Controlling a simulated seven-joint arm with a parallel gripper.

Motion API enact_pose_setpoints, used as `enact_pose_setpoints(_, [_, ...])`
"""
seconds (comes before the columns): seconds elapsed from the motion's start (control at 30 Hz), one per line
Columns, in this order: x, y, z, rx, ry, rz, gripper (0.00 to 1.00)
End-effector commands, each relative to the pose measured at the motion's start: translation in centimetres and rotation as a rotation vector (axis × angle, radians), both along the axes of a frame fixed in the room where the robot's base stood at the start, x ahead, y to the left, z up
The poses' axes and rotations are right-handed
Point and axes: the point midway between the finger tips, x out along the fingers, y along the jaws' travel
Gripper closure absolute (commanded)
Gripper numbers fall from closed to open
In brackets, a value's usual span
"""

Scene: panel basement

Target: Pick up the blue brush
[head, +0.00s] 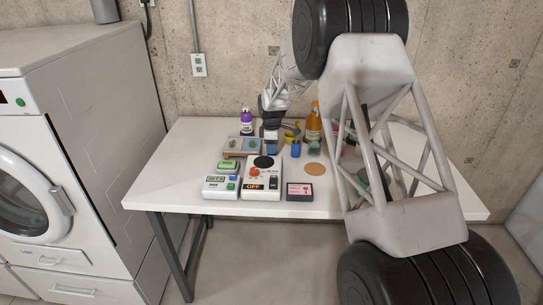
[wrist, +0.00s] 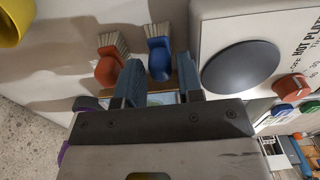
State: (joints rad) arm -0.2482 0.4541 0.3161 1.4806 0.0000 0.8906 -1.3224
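In the wrist view the blue brush (wrist: 158,62) lies on the white table with its pale bristles toward the top of the picture. My gripper (wrist: 158,72) is open, with one finger to each side of the blue handle's end. I cannot tell whether the fingers touch it or how high they are above it. In the head view my gripper (head: 270,133) is over the table behind the hot plate. I cannot make out the brush for certain there.
An orange-red brush (wrist: 109,66) lies close left of the blue one in the wrist view. The hot plate box (wrist: 215,30) is close on the right. A yellow object (wrist: 12,22) is at the upper left. A wooden tray (head: 232,154) and bottles stand nearby.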

Motion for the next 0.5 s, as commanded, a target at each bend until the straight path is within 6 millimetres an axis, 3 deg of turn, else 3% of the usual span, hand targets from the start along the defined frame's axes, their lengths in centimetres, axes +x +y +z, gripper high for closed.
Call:
enact_pose_setpoints(0.2, [0.0, 0.0, -2.2, 0.000, 0.001, 0.000, 0.66])
enact_pose_setpoints(0.5, [0.0, 0.0, -2.5, 0.000, 0.000, 0.000, 0.66])
